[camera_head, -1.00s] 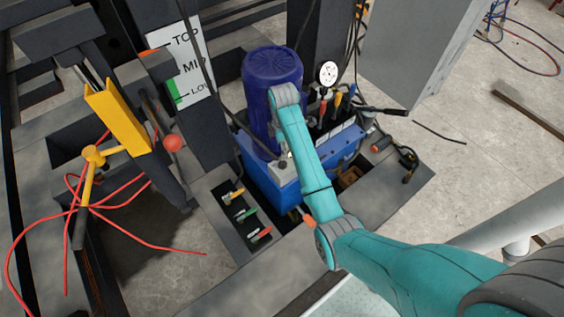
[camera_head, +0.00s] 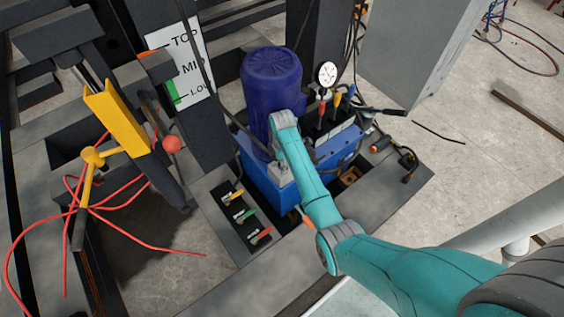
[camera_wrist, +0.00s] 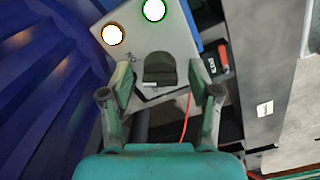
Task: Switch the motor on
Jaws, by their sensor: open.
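The motor (camera_head: 270,80) is a dark blue ribbed cylinder standing on a blue power unit (camera_head: 262,178). It also fills the left of the wrist view (camera_wrist: 40,95). A light grey switch box (camera_wrist: 140,48) is beside it, with a dark rotary knob (camera_wrist: 159,66) and two lit round lamps, one orange-rimmed (camera_wrist: 113,35) and one green-rimmed (camera_wrist: 153,9). My gripper (camera_wrist: 160,82) is open, its fingers on either side of the knob. I cannot tell whether they touch it. In the head view my arm hides most of the gripper and box.
Several coloured-handled levers (camera_head: 240,215) sit on a dark panel at the front left. A pressure gauge (camera_head: 327,75) and more levers stand behind my arm. A grey cabinet (camera_head: 415,45) is at the back right. Red hoses (camera_head: 120,190) lie at the left.

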